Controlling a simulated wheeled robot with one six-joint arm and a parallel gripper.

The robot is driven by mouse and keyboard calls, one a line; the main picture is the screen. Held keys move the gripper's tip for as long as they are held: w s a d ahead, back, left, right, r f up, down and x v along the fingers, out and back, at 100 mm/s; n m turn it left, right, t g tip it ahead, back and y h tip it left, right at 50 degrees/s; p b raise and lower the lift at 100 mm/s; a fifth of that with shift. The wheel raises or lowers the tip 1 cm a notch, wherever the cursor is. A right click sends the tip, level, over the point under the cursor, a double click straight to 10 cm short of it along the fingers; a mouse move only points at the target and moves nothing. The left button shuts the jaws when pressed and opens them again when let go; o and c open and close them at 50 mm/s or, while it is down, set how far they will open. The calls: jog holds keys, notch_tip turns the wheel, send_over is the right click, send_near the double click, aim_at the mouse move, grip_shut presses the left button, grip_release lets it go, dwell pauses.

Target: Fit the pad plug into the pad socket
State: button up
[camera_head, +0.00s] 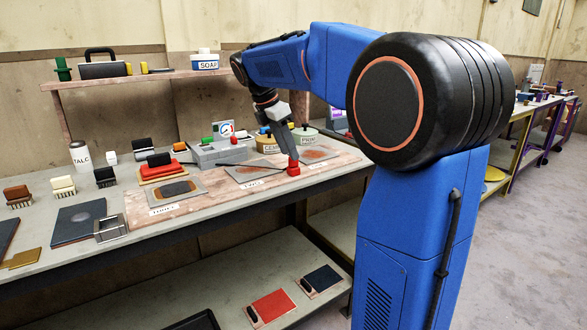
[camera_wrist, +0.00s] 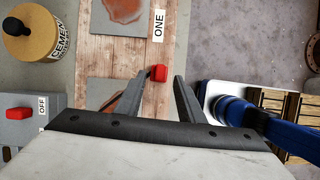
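A small red block (camera_head: 293,168), which looks like the pad plug, is at the front of the wooden board, at the end of a dark line. It also shows in the wrist view (camera_wrist: 158,73). My gripper (camera_head: 291,157) points down just above it. In the wrist view my two fingers (camera_wrist: 162,75) are apart, with the red block between or just beyond their tips; I see a gap on the right side. A grey control box (camera_head: 216,153) stands behind the board; a red switch (camera_wrist: 18,114) marked OFF shows in the wrist view. I cannot make out the pad socket.
The wooden board (camera_head: 137,217) carries grey plates with reddish patches and labels. Cement tins (camera_head: 266,145) stand behind the plates. Brushes, a TALC can (camera_head: 80,156) and a dark pad (camera_head: 76,220) lie to the left. A shelf (camera_head: 150,77) runs above the bench.

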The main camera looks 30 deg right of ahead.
aim_at(293, 166)
jog(key=shift+x, duration=1.8)
jog(key=c, duration=0.8)
jog(key=shift+c, duration=0.2)
jog(key=shift+r, duration=0.15)
